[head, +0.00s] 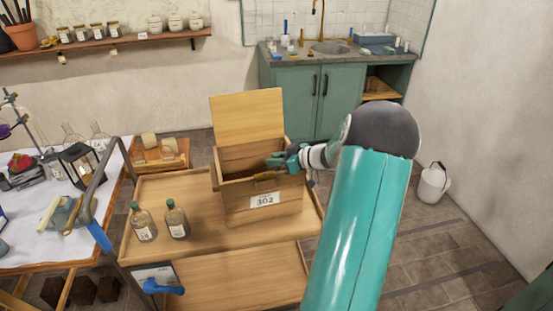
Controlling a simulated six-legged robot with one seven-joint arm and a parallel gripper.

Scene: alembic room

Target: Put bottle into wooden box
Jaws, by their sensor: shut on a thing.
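The wooden box (262,208), labelled 302, stands on the top of a wooden cart. Its lid (247,117) is raised and the inside is partly visible.
The cart top (205,243) is clear around the bottles, with a lower shelf (245,280) in front. A cluttered white-covered table (45,225) stands left. A green sink cabinet (315,100) is behind, and a white bucket (433,184) sits on the floor right.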

